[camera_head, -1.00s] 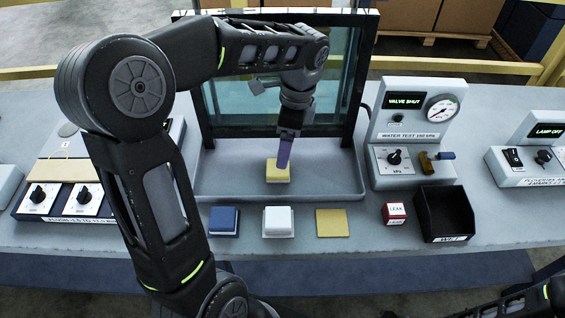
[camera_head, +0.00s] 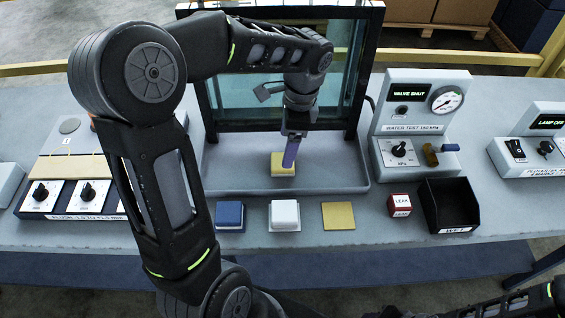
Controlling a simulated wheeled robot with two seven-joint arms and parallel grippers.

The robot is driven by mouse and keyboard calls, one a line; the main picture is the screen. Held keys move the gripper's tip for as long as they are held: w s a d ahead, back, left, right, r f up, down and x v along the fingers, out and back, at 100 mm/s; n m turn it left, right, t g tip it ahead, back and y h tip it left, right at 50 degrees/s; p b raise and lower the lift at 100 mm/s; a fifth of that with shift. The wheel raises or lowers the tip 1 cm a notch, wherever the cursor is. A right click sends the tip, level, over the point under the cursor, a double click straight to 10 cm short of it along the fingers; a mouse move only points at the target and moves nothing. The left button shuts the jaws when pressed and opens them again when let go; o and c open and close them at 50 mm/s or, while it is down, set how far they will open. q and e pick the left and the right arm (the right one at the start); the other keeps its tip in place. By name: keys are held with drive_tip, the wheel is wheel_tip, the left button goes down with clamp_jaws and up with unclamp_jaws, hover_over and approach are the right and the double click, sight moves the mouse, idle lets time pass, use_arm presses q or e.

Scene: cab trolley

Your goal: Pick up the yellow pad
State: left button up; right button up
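A thick yellow pad (camera_head: 283,169) with a pale lower edge sits in the shallow grey tray (camera_head: 345,180) in front of the glass panel. A flat yellow square (camera_head: 338,216) lies on the bench in front of the tray, right of the white pad. My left gripper (camera_head: 289,155) points down at the pad in the tray, its purple finger overlapping the pad's top in view. The other finger is hidden, so I cannot tell whether it grips the pad. Part of my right arm shows at the bottom right; its gripper is out of view.
A blue pad (camera_head: 230,215) and a white pad (camera_head: 284,215) lie in front of the tray. A red-and-white LEAK block (camera_head: 400,205) and a black WET bin (camera_head: 449,207) stand to the right. The framed glass panel (camera_head: 335,80) rises behind the gripper; the valve console (camera_head: 425,115) stands beside it.

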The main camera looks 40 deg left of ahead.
sight(277, 170)
use_arm(q)
drive_tip(key=shift+s+a+f, duration=0.1)
drive_tip(key=shift+s+f, duration=0.05)
drive_tip(key=shift+f, duration=0.7)
drive_tip(key=shift+s+a+f, duration=0.1)
drive_tip(key=shift+a+f, duration=0.05)
drive_tip(key=shift+f, duration=0.75)
drive_tip(key=shift+s+a+f, duration=0.1)
drive_tip(key=shift+s+f, duration=0.05)
drive_tip(key=shift+f, duration=0.7)
drive_tip(key=c, duration=1.5)
